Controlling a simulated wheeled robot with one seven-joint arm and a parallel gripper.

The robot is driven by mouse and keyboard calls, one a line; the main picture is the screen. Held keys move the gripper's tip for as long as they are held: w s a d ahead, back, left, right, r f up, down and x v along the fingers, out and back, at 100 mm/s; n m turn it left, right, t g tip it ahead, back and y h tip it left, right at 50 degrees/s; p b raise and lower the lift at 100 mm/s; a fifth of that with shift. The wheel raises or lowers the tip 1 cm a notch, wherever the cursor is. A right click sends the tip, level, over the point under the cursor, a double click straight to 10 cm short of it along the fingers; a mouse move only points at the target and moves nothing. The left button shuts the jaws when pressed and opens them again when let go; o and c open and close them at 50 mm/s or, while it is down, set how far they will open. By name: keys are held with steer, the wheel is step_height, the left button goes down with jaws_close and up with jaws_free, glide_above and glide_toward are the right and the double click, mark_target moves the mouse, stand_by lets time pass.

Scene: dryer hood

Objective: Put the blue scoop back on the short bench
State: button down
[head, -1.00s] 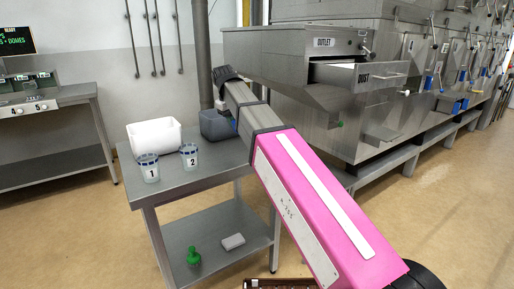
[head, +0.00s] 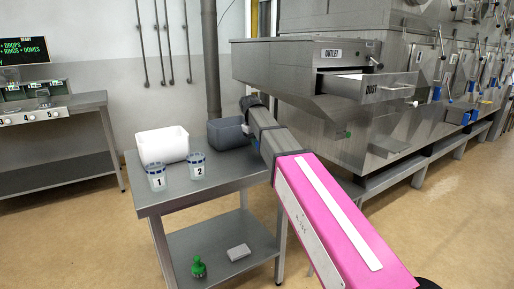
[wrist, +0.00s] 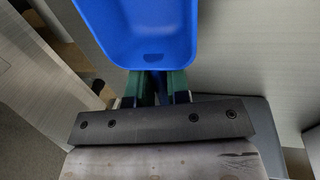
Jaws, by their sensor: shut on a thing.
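The blue scoop (wrist: 140,30) fills the top of the wrist view, its hollow bowl facing the camera. My gripper (wrist: 157,80), with green fingers, is shut on it at the bowl's near end. In the head view my forearm hides the gripper and most or all of the scoop. A short steel bench (head: 222,186) with a lower shelf stands left of my arm. My arm's far end is by the bench's back right corner, close to the grey tub.
On the bench stand a white tub (head: 163,146), a grey tub (head: 228,133), cup 1 (head: 156,178) and cup 2 (head: 197,166). A green-topped item (head: 198,266) and a grey block (head: 238,252) are on the lower shelf. The steel outlet housing (head: 300,75) with an open drawer is close right.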

steer(key=shift+f, duration=1.15)
steer(key=shift+f, duration=0.1)
steer(key=c, duration=1.1)
jaws_free()
step_height(320, 180, up, 12)
steer(key=s+a, duration=0.1)
steer(key=a, duration=0.1)
steer(key=shift+s, duration=0.15)
